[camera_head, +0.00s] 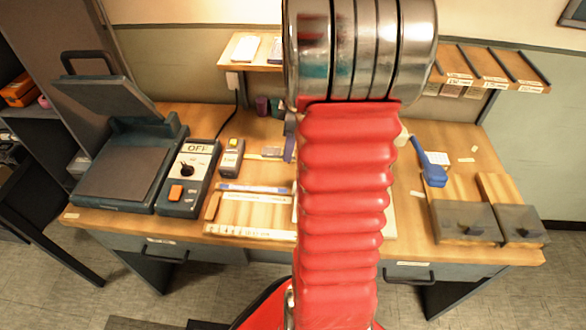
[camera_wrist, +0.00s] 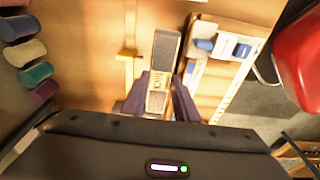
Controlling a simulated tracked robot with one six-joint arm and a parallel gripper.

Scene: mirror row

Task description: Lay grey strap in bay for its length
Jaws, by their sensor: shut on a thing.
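In the wrist view my gripper (camera_wrist: 159,98) has its two dark purple fingers on either side of a narrow grey piece with a pale lower part, which looks like the grey strap (camera_wrist: 165,52). The fingers are shut on it, and it points away from my wrist above the wooden bench. In the head view my red arm hides most of the gripper and the held piece. A wall shelf (camera_head: 497,82) with dark dividers forms several labelled bays at the upper right. The labels are too small to read, and I cannot tell which bay matches the strap.
A dark press-like machine (camera_head: 120,165) and a control box (camera_head: 190,175) marked OFF stand at the bench's left. A pale wooden board (camera_head: 250,212) lies mid-bench. A blue tool (camera_head: 430,168) and grey-fronted boxes (camera_head: 465,222) are at right. Coloured rolls (camera_wrist: 25,52) show in the wrist view.

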